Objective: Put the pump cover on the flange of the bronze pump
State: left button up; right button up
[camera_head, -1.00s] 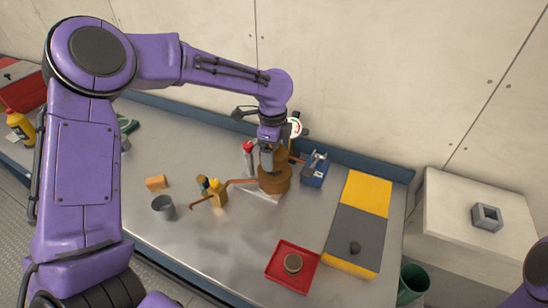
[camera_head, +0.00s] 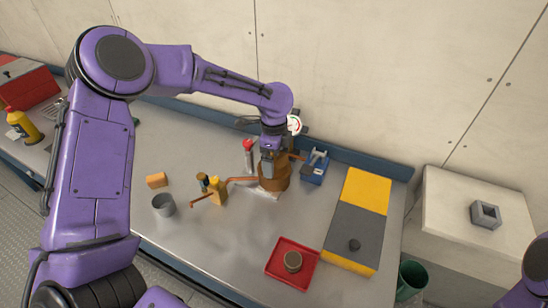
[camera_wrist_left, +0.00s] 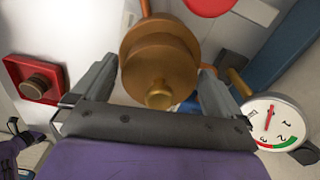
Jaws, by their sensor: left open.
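The bronze pump (camera_head: 275,178) stands on the bench near the back wall, with pipes to its sides. In the left wrist view, a round bronze piece with a small knob (camera_wrist_left: 159,95) lies over a wider bronze disc (camera_wrist_left: 160,50). The knobbed piece looks like the pump cover on the flange; I cannot tell whether it is fully seated. My left gripper (camera_head: 267,168) is at the pump's top. In the wrist view, its open fingers (camera_wrist_left: 157,70) stand either side of the bronze discs. My right gripper is not in view.
A red tray (camera_head: 271,268) holds a round brownish piece (camera_head: 293,261). The bench's front middle is clear.

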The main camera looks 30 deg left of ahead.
pick_arm(q)
notch_tip(320, 180, up, 12)
jog(key=shift+r+b, duration=0.1)
jog(key=shift+b, duration=0.35)
dwell(0.8)
